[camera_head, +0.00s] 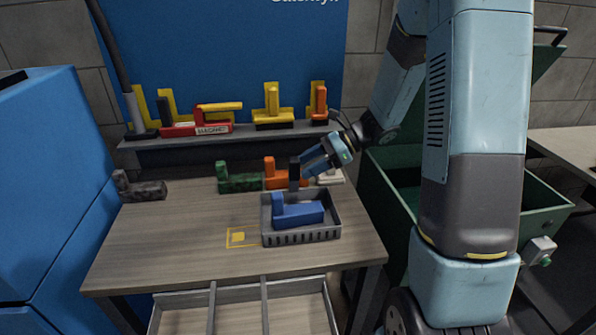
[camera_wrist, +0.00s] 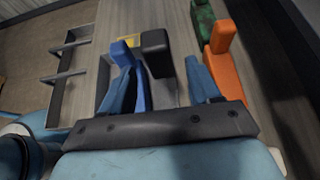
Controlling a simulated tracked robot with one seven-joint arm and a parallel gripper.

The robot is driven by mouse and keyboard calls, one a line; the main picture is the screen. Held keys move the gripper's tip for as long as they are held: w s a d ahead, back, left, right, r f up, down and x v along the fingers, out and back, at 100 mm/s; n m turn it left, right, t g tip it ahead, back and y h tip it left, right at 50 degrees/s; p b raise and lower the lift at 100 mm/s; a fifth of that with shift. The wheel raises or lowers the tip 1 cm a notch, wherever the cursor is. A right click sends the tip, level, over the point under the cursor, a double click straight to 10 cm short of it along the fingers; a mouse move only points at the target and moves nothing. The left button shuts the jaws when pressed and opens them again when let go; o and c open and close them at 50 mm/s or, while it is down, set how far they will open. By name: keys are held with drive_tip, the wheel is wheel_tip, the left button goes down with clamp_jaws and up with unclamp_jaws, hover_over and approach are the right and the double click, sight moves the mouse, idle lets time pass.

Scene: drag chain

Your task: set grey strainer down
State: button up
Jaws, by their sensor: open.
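The dark grey strainer (camera_head: 294,174) stands with its post upright at the back of the slotted grey tray (camera_head: 300,236), behind the blue strainer (camera_head: 298,214). Its lower part is hidden in the head view. My gripper (camera_head: 308,164) is close to the post, on its right. In the wrist view my gripper (camera_wrist: 160,70) is open, with the dark grey strainer (camera_wrist: 156,48) in line with the gap between the blue fingers. The blue strainer (camera_wrist: 122,54) is beside it on the left. I cannot tell whether a finger touches either strainer.
Green (camera_head: 236,180) and orange (camera_head: 275,176) strainers stand behind the tray. A mottled dark strainer (camera_head: 140,188) is at the table's left. A shelf (camera_head: 225,142) holds yellow, red and orange pieces. The table's left middle is clear, beside a yellow marking (camera_head: 238,237).

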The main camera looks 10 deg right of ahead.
drive_tip(key=v, duration=0.7)
drive_tip(key=s+d+r+n+t+h, duration=0.2)
drive_tip(key=s+r+n+h, duration=0.4)
drive_tip(key=s+n, duration=0.3)
drive_tip(key=s+d+r+n+t+h, duration=0.2)
drive_tip(key=s+r+n+h, duration=0.4)
drive_tip(key=s, duration=0.7)
wheel_tip(320, 180, up, 3)
drive_tip(key=n+t, duration=0.1)
drive_tip(key=n, duration=0.2)
drive_tip(key=shift+s+f+t, duration=0.2)
drive_tip(key=shift+s+t, duration=0.1)
drive_tip(key=shift+s, duration=0.1)
drive_tip(key=shift+d, duration=0.1)
